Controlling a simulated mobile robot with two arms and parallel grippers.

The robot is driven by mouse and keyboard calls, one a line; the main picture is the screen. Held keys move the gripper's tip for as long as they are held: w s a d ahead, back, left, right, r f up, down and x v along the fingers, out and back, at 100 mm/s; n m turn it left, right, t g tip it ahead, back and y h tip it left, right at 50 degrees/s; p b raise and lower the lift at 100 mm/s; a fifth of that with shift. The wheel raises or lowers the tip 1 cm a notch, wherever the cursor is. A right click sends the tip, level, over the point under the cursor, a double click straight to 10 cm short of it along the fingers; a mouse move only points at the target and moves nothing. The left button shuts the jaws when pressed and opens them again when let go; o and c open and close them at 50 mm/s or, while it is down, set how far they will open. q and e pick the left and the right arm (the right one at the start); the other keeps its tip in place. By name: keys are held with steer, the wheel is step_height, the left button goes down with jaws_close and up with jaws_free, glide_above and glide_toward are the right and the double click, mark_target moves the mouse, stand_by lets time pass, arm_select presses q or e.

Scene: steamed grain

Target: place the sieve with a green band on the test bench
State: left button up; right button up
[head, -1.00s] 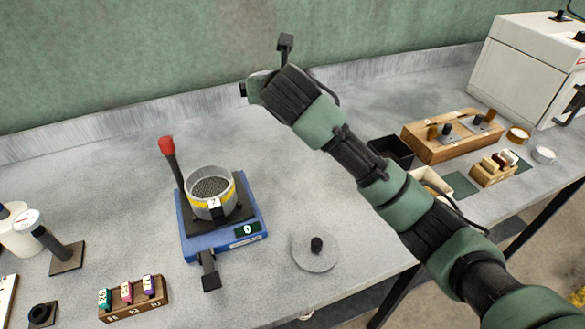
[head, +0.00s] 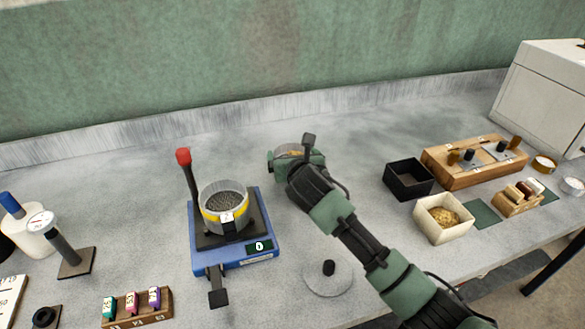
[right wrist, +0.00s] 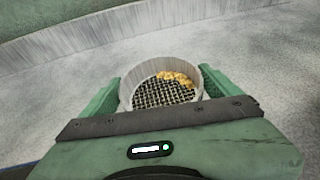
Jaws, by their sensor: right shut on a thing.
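My right gripper (head: 296,160) is shut on a round grey sieve (right wrist: 155,86), which sits between its two green fingers in the right wrist view. The sieve has a coarse dark mesh with yellow-brown grain (right wrist: 178,78) along its far side. Its rim also shows behind the gripper in the head view (head: 292,149). The sieve's band is hidden, so I cannot tell its colour. The gripper is over the test bench (head: 340,170), right of the blue device; I cannot tell whether the sieve touches the bench. My left gripper is not in view.
A yellow-banded sieve (head: 226,205) stands on the blue device (head: 236,258) with a red-knobbed lever. A grey disc lid (head: 328,280) lies in front. A black box (head: 409,179), a cream box of grain (head: 443,230) and a wooden block (head: 474,171) stand right.

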steer(key=shift+f, duration=2)
steer(key=shift+f, duration=0.2)
steer(key=o, duration=1.2)
steer(key=shift+r, duration=0.15)
steer(key=shift+s+r, duration=0.1)
steer(key=shift+s, duration=0.15)
steer(key=v, duration=1.1)
steer(key=shift+s+r, duration=0.15)
steer(key=shift+s, duration=0.1)
